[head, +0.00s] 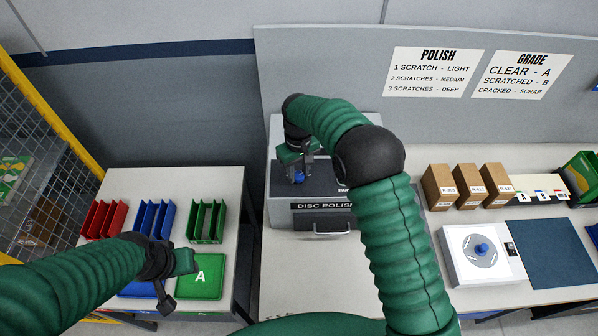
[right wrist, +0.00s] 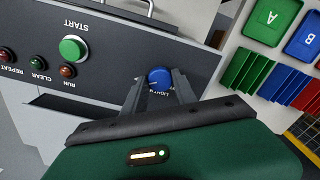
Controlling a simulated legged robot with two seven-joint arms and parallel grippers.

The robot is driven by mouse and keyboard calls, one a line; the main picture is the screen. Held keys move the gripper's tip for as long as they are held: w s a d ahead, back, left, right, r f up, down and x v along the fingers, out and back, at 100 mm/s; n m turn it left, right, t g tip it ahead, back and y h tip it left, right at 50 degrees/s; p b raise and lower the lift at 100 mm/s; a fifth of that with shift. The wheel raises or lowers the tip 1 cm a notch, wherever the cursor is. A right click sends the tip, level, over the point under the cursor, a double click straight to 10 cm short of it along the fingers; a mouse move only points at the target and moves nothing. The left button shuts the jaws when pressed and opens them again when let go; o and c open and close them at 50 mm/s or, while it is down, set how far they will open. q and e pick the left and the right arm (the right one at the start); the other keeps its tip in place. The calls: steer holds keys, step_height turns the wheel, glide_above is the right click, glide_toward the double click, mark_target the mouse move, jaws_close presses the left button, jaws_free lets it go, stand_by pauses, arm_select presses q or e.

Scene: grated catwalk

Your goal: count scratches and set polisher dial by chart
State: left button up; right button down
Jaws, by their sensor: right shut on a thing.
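The disc polisher (head: 310,214) is a grey box with a dark top at the back of the middle bench. My right gripper (head: 298,168) is over that top, shut on the blue dial (right wrist: 160,75). In the right wrist view its two fingers lie on either side of the dial; small lettering beside it looks like LIGHT. The POLISH chart (head: 433,72) reads 1 scratch light, 2 scratches medium, 3 scratches deep. My left gripper (head: 175,280) hangs over the left table near the green A tray (head: 203,284); its jaw opening is unclear. I see no scratches to count.
A green START button (right wrist: 73,48) and small lamps share the dial's panel. Red, blue and green racks (head: 206,222) stand on the left table. At right are brown boxes (head: 438,187), a white device (head: 458,268) with a blue knob, and a dark mat (head: 555,254).

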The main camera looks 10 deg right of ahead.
mark_target(298, 174)
steer(key=shift+w+r, duration=0.2)
steer(key=c, duration=1.2)
jaws_free()
steer(key=shift+c, duration=0.2)
steer(key=shift+o, duration=1.2)
steer(key=shift+a+f, duration=0.1)
steer(key=shift+f, duration=0.1)
steer(key=shift+r, duration=0.1)
step_height(298, 174, up, 7)
steer(key=shift+r+b, duration=0.1)
steer(key=shift+b, duration=1.05)
step_height(298, 174, up, 9)
steer(key=shift+r+b, duration=0.2)
steer(key=shift+b, duration=0.1)
